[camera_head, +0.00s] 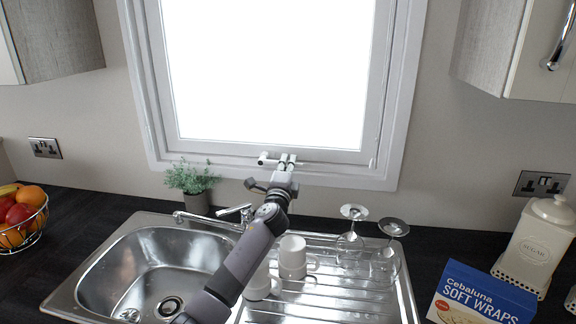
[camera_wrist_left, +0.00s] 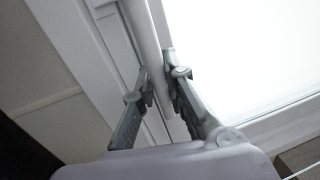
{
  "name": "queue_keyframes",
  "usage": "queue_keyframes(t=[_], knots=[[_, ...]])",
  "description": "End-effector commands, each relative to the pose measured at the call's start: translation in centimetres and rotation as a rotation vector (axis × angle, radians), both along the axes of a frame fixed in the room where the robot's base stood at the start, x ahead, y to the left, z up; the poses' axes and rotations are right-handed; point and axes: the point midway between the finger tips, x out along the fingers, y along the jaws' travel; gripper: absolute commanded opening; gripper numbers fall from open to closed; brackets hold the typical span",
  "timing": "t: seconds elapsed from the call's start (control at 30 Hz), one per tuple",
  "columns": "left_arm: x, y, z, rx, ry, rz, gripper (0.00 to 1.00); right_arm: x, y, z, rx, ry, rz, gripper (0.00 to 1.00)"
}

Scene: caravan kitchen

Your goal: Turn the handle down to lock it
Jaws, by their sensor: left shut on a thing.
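The white window handle (camera_head: 264,159) lies about level along the bottom rail of the window frame (camera_head: 345,156). My left gripper (camera_head: 287,159) reaches up over the sink and is shut on the handle, to the right of its visible rounded left end. In the left wrist view, the two grey fingers (camera_wrist_left: 160,78) stand on either side of the pale handle bar (camera_wrist_left: 143,32), which runs up between them. The fingers hide part of the handle and its pivot. My right gripper is in neither view.
Below my left arm are the steel sink (camera_head: 110,270), its tap (camera_head: 190,217), white mugs (camera_head: 292,258) and upturned glasses (camera_head: 392,228) on the drainer. A potted plant (camera_head: 194,182) stands left of the gripper. A soft wraps box (camera_head: 480,296) and sugar jar (camera_head: 537,245) are at right.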

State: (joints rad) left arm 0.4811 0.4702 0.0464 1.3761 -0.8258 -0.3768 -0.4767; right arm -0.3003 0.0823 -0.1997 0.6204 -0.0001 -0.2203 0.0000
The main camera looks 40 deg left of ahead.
Motion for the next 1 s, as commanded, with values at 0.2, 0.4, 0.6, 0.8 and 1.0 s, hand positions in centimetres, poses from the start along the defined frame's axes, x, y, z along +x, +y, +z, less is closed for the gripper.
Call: queue_keyframes(t=[0.2, 0.4, 0.6, 0.8, 1.0], knots=[[0.0, -0.1, -0.7, 0.001, 0.013, 0.0, 0.24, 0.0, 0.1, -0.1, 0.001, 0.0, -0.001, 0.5], [0.0, -0.1, -0.5, 0.0, 0.008, 0.0, 0.33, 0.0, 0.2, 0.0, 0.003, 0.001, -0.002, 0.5], [0.0, -0.1, -0.3, -0.001, 0.005, 0.0, 0.33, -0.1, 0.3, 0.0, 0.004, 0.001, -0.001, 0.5], [-1.0, -0.6, -0.6, 0.001, 0.005, -0.001, 0.33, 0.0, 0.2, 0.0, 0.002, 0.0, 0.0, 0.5], [-4.0, -2.2, -1.3, 0.0, 0.007, -0.001, 0.33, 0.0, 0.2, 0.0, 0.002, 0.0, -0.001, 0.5]])
